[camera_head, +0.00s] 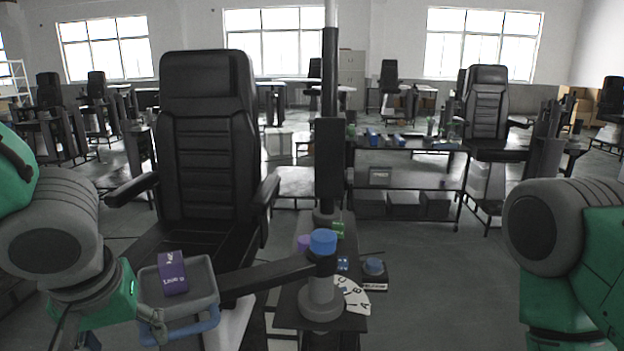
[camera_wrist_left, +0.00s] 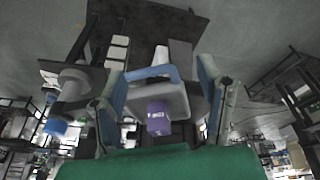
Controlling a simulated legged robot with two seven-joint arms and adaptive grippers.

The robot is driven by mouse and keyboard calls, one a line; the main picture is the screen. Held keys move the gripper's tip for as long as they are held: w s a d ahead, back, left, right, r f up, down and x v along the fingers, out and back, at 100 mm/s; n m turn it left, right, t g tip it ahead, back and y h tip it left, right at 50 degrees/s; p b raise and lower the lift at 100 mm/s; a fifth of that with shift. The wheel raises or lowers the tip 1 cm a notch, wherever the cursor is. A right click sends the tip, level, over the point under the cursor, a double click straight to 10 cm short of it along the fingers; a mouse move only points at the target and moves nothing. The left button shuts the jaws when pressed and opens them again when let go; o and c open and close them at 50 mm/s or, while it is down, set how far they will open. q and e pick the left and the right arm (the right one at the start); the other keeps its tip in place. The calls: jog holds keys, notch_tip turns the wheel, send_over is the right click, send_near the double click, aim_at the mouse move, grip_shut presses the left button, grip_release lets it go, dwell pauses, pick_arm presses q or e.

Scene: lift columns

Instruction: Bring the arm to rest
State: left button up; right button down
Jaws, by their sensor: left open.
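My left arm comes in from the left in the head view, with its green wrist beside a grey tray (camera_head: 205,274). The tray has a blue handle (camera_head: 196,326), and a purple box (camera_head: 173,273) lies in it. In the left wrist view, my left gripper (camera_wrist_left: 163,88) is open, its two fingers spread to either side of the tray and handle (camera_wrist_left: 150,72). The purple box (camera_wrist_left: 158,117) also shows there. I cannot tell whether the fingers touch the handle. My right arm stands at the right edge of the head view; its gripper is out of view.
A black chair (camera_head: 205,140) stands behind the tray. A grey post with a blue cap (camera_head: 323,241) and a lettered dial (camera_head: 352,297) stands right of it, before a tall black column (camera_head: 329,160). A workbench (camera_head: 410,144) is farther back. Open floor lies at centre right.

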pick_arm(q)
jog(key=s+d+f+m+g+h+b, duration=0.15)
jog(key=s+f+b, duration=0.25)
jog(key=f, duration=1)
jog(key=s+d+f+m+g+h+b, duration=0.1)
jog(key=s+f+h+b, duration=0.2)
jog(key=f, duration=1.1)
jog(key=s+a+f+m+y+b, duration=0.1)
jog(key=s+a+f+y+b, duration=0.1)
jog(key=s+f, duration=0.3)
jog(key=s+a+f+m+y+b, duration=0.1)
jog(key=s+a+f, duration=0.4)
jog(key=f, duration=0.6)
jog(key=shift+s+y+b, duration=0.3)
jog(key=shift+y+b, duration=0.05)
jog(key=shift+b, duration=0.45)
